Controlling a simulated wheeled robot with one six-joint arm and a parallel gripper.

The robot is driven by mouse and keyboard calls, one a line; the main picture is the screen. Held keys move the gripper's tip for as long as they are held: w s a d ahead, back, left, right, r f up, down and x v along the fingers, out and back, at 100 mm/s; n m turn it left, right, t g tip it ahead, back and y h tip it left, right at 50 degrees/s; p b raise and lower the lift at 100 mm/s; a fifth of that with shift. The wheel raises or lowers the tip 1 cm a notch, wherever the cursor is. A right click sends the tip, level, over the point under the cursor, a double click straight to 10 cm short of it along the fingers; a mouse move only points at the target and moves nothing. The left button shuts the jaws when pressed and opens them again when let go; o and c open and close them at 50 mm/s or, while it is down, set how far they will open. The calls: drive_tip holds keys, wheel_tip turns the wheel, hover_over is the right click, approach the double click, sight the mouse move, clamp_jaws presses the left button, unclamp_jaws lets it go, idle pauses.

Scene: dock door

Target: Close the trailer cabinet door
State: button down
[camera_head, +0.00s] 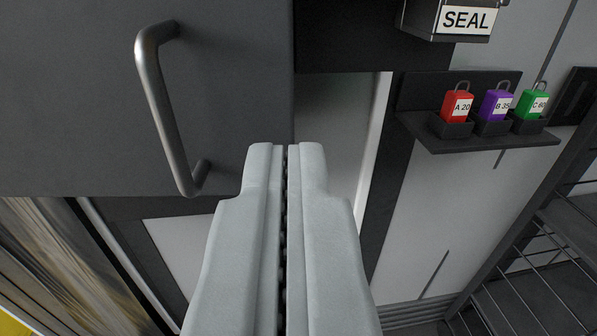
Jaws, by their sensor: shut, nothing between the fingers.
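The cabinet door (80,95) is a dark grey panel filling the upper left of the view. A curved metal bar handle (166,110) is fixed upright on it near its right side. My gripper (286,150) is in the lower middle, its two pale fingers shut together with nothing between them. The fingertips appear just right of the handle, in front of the door's lower right corner in the picture. I cannot tell whether they touch the door. The door's left edge and top are out of view.
At the upper right, a SEAL box (452,18) hangs above a dark shelf (480,142). The shelf holds a red tag (458,106), a purple tag (496,104) and a green tag (531,104). Metal wire racks (540,270) stand at the lower right. Yellowish, wrapped-looking material (60,265) is at the lower left.

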sight(292, 52)
drive_tip(key=w, duration=1.1)
drive_tip(key=shift+w+a, duration=0.1)
drive_tip(key=shift+w, duration=0.1)
drive_tip(key=shift+w, duration=0.1)
drive_tip(key=w+n+y, duration=0.1)
drive_tip(key=w, duration=0.2)
drive_tip(key=shift+w+y, duration=0.15)
drive_tip(key=shift+y, duration=0.25)
drive_tip(key=shift+w+d+r+n+y, duration=0.2)
drive_tip(key=shift+r+n+y, duration=0.1)
drive_tip(key=shift+y, duration=0.1)
drive_tip(key=shift+s, duration=0.1)
